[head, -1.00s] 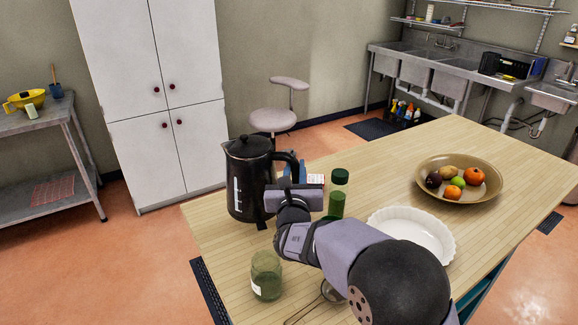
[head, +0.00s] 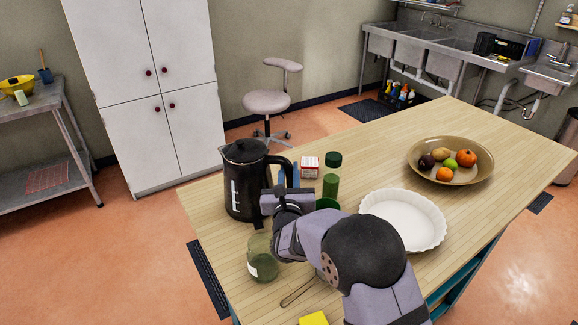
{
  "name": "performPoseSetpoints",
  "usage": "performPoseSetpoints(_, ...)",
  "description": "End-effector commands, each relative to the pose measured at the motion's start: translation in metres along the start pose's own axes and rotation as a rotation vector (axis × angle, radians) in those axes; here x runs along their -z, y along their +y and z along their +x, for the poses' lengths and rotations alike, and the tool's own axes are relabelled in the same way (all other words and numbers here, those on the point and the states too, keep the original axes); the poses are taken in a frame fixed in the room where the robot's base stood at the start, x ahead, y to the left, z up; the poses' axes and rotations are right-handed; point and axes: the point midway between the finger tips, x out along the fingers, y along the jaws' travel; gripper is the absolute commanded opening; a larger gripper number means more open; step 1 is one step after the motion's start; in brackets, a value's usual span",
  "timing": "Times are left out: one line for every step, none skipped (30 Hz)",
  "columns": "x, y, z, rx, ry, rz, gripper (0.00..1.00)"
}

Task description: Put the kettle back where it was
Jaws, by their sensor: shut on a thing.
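The black kettle (head: 240,185) is upright at the near-left end of the wooden table (head: 330,225), its handle facing right. A pale level strip shows on its side. My gripper (head: 276,197) is at the right side of the kettle and shut on its handle. The fingertips are mostly hidden by the gripper body and the handle. I cannot tell whether the kettle's base touches the tabletop or hangs just above it.
A green glass jar (head: 261,258) stands close in front of the kettle. A small red-and-white box (head: 309,166), a green-capped bottle (head: 331,180) and a white dish (head: 405,220) stand to the right. A fruit bowl (head: 449,174) is further right, with bare tabletop around it.

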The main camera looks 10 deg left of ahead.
Motion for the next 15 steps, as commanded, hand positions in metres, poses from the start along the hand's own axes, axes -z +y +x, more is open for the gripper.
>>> performPoseSetpoints(-0.0068, -0.0003, 0.0011, 0.002, -0.014, 0.008, 0.0)
performPoseSetpoints(-0.0068, -0.0003, 0.0011, 0.002, -0.014, 0.008, 0.0)
performPoseSetpoints(-0.0068, -0.0003, 0.0011, 0.002, -0.014, 0.008, 0.0)
performPoseSetpoints(-0.0068, -0.0003, 0.0011, 0.002, -0.014, 0.008, 0.0)
performPoseSetpoints(-0.0067, -0.0002, 0.0011, 0.002, -0.014, 0.008, 0.0)
performPoseSetpoints(-0.0062, -0.0002, 0.0011, 0.002, -0.014, 0.008, 0.0)
performPoseSetpoints(-0.0057, -0.0002, 0.0011, 0.002, -0.014, 0.008, 0.0)
performPoseSetpoints(-0.005, -0.0002, 0.0011, 0.002, -0.014, 0.008, 0.0)
performPoseSetpoints(-0.0042, -0.0001, 0.001, 0.002, -0.014, 0.008, 0.0)
performPoseSetpoints(-0.0036, -0.0001, 0.001, 0.002, -0.014, 0.008, 0.0)
performPoseSetpoints(0.0016, 0.0001, 0.0001, 0.0, 0.0, 0.0, 0.25)
performPoseSetpoints(0.0014, 0.0001, 0.0001, 0.0, 0.0, 0.0, 0.35)
performPoseSetpoints(0.0014, 0.0001, 0.0, 0.0, 0.0, 0.0, 0.37)
performPoseSetpoints(0.0014, 0.0001, 0.0, 0.0, 0.0, 0.0, 0.37)
performPoseSetpoints(0.0014, 0.0001, 0.0, 0.0, 0.0, 0.0, 0.37)
